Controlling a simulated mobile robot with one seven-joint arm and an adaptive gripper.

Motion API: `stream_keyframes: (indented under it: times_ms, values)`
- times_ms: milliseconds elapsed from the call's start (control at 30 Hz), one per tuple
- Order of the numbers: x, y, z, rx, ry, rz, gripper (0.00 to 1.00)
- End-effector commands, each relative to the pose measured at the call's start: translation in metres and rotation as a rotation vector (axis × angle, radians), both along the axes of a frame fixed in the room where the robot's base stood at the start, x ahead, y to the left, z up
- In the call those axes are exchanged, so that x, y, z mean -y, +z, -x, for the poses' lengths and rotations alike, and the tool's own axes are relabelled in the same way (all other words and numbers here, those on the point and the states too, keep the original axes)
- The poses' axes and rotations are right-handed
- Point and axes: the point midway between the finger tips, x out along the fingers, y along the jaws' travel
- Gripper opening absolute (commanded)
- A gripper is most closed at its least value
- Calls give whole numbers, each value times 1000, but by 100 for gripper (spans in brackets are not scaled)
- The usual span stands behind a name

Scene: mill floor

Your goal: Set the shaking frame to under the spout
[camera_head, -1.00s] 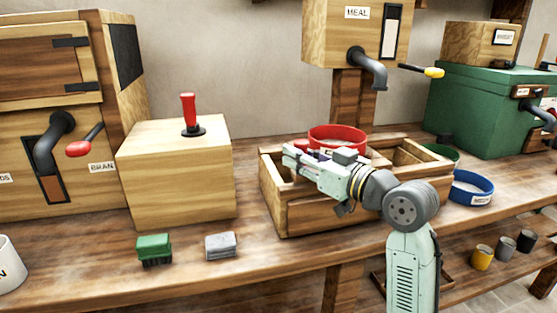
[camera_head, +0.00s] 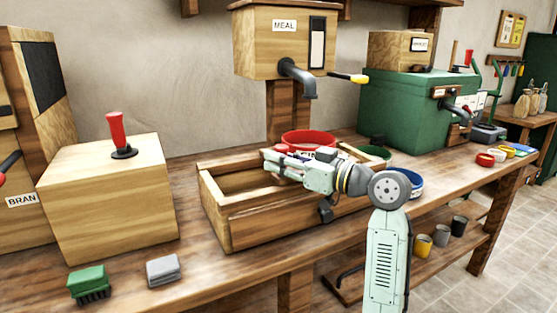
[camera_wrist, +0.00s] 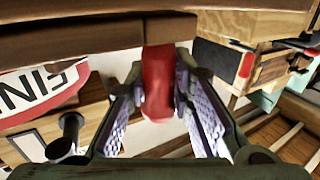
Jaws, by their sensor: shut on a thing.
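The shaking frame shows in the wrist view as a dark wooden bar (camera_wrist: 85,32) across the top, with a red handle (camera_wrist: 158,88). My gripper (camera_wrist: 160,105) is shut on this handle. In the head view my gripper (camera_head: 273,163) is over the wooden trough (camera_head: 240,228) and hides much of the frame and the handle. The red FINE sieve (camera_head: 308,137) sits behind my gripper, and its label also shows in the wrist view (camera_wrist: 38,92). The dark spout (camera_head: 303,76) of the MEAL bin (camera_head: 262,52) hangs above the sieve, roughly in line with it.
A wooden block with a red-handled lever (camera_head: 118,137) stands left of the trough. A green brush (camera_head: 88,283) and a grey block (camera_head: 163,269) lie in front. A green sieve (camera_head: 377,154) and a blue sieve (camera_head: 416,182) are at right. The trough's left part is empty.

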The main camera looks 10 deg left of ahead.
Motion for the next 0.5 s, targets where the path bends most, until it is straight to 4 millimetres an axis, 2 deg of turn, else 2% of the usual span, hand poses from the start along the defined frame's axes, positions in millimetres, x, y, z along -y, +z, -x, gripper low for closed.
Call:
stream_keyframes:
  times_ms: [67, 100, 367, 500]
  values:
    - [6, 1, -4, -3, -18, -10, 0]
    - [6, 1, -5, -3, -19, -10, 24]
    - [5, 2, -3, -1, -16, -7, 41]
    - [4, 1, -3, 0, -13, -6, 41]
